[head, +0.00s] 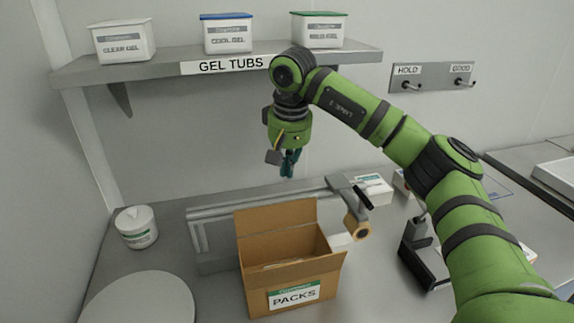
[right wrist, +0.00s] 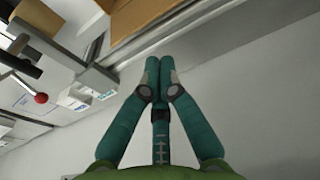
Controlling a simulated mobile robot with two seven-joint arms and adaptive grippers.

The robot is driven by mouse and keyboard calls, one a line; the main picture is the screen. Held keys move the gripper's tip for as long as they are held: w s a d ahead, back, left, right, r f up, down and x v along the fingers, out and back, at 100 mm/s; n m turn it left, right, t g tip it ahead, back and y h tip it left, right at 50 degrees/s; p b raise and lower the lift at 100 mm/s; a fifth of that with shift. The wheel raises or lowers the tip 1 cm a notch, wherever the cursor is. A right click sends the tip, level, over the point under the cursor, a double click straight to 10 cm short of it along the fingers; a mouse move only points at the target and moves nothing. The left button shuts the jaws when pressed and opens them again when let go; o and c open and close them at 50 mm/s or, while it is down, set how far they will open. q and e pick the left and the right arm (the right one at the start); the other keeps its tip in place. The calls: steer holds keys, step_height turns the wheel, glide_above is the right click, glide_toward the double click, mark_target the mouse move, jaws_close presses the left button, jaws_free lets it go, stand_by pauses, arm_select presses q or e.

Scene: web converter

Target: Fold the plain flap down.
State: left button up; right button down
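An open brown cardboard box (head: 315,280) stands on the grey bench, with a "PACKS" label (head: 294,295) on its front. A plain flap (head: 275,224) stands up at its back edge. Something brown lies inside, but I cannot tell what. My right gripper (head: 289,165) hangs above and behind the box, apart from it. In the right wrist view its teal fingertips (right wrist: 159,72) are together with nothing visible between them. Part of the cardboard (right wrist: 140,14) shows beyond them at the top of that view. My left gripper is not in view.
A shelf (head: 150,68) with three gel tubs runs above on the wall. A grey rail (head: 215,213) lies behind the box, with a tape roll (head: 357,228) to its right. The air around the gripper is clear.

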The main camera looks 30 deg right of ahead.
mark_target(286, 198)
steer(key=f, duration=0.2)
steer(key=f+p, duration=0.1)
steer(key=w+f, duration=0.1)
steer(key=f, duration=0.1)
steer(key=shift+d+f+p, duration=0.15)
steer(key=shift+f+p, duration=0.2)
steer(key=shift+f, duration=0.75)
